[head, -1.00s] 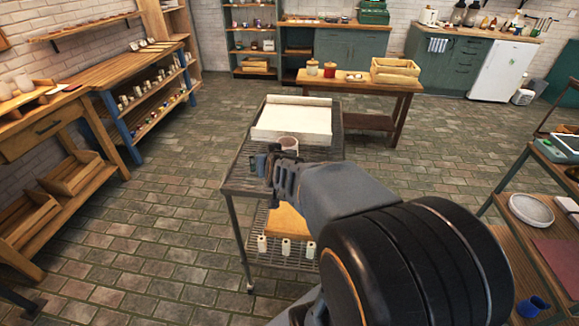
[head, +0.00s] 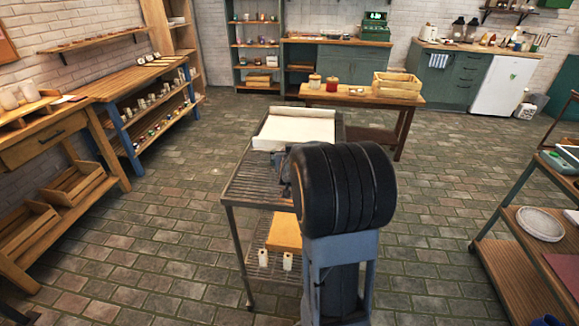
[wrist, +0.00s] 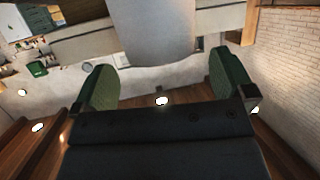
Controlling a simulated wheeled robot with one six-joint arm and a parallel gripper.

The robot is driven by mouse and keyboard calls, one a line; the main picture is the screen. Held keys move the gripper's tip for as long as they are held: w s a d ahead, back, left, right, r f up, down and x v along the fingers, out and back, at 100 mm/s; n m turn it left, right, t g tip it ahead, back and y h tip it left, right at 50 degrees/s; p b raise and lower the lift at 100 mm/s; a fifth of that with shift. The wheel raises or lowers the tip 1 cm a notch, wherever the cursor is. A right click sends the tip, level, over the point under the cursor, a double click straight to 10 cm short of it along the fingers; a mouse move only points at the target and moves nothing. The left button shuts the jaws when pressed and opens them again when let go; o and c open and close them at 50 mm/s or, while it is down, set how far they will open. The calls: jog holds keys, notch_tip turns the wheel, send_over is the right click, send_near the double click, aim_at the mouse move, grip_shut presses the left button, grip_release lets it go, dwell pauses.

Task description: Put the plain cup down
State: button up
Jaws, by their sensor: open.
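In the wrist view my gripper (wrist: 160,82) is open, its two green-padded fingers wide apart. A plain pale grey, rounded form, apparently the plain cup (wrist: 160,28), shows at the top of that view between the finger lines. I cannot tell whether it is between the fingertips or just beyond them; neither finger visibly touches it. In the head view my arm's dark wrist covers most of the gripper and the cup, so what the cup rests on is hidden. They are over the metal cart (head: 245,190), near the front of the white tray (head: 296,127).
The cart's left top is bare slats; its lower shelf holds an orange-brown board (head: 284,234) and small white bottles (head: 263,259). A wooden table (head: 350,98) with jars and a crate (head: 397,85) stands behind. Shelves line the left; a rack with a plate (head: 540,224) stands right.

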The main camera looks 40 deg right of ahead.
jog(key=shift+x, duration=2.25)
jog(key=shift+s, duration=0.1)
jog(key=shift+c, duration=0.3)
jog(key=shift+a, duration=0.1)
jog(key=c, duration=1.2)
jog(key=shift+c, duration=0.8)
jog(key=shift+r, duration=0.1)
